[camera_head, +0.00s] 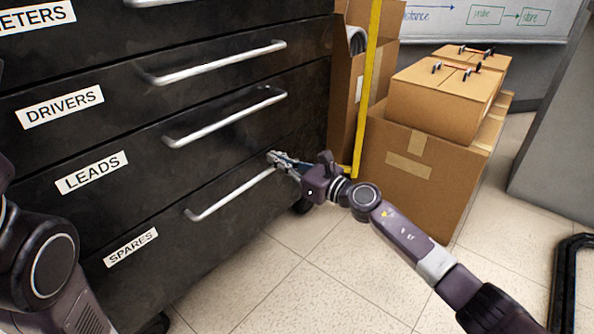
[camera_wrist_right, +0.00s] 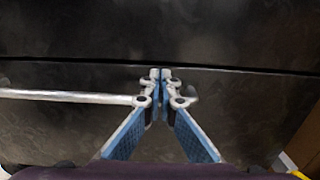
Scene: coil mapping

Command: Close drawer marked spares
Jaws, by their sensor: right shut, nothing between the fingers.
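The drawer marked SPARES (camera_head: 170,270) is the lowest one in the black cabinet, with its white label at its left. Its front looks about level with the drawers above; I cannot tell if a small gap stays open. Its silver bar handle (camera_head: 228,196) also shows in the right wrist view (camera_wrist_right: 70,96). My right gripper (camera_head: 272,157) is shut and empty, at the right end of the handle. In the right wrist view its fingertips (camera_wrist_right: 160,73) meet in front of the drawer front, over the handle's right end. My left gripper is out of view.
The LEADS drawer (camera_head: 150,150) and DRIVERS drawer (camera_head: 120,88) are above. Cardboard boxes (camera_head: 425,165) stand right of the cabinet, by a yellow upright strip (camera_head: 369,85). Tiled floor (camera_head: 310,270) is clear in front. A dark frame (camera_head: 570,270) stands at far right.

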